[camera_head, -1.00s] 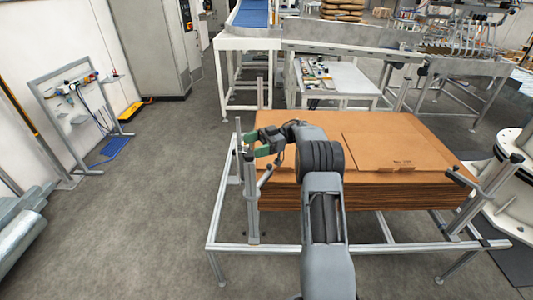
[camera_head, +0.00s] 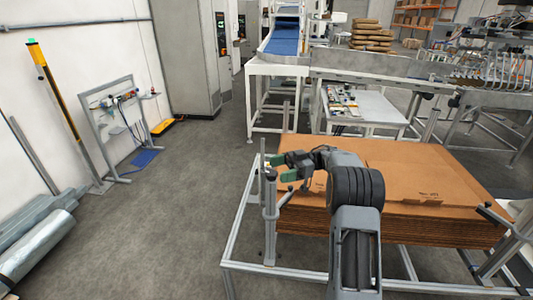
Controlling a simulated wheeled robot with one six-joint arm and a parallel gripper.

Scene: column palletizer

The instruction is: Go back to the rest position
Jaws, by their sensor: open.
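My gripper (camera_head: 276,167) is at the end of my grey arm, above the left edge of the cardboard stack (camera_head: 420,170). Its green-tipped fingers point left and are apart, with nothing seen between them. The fingers are close to the upright metal post (camera_head: 270,215) at the stack's left side; I cannot tell whether they touch it. My arm hides part of the stack's front and middle.
A metal frame (camera_head: 290,268) surrounds the stack. Behind it stand a white table (camera_head: 365,108) and a conveyor with a blue belt (camera_head: 283,40). A tool stand (camera_head: 112,125) and metal rolls (camera_head: 40,235) are at left. The floor between is clear.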

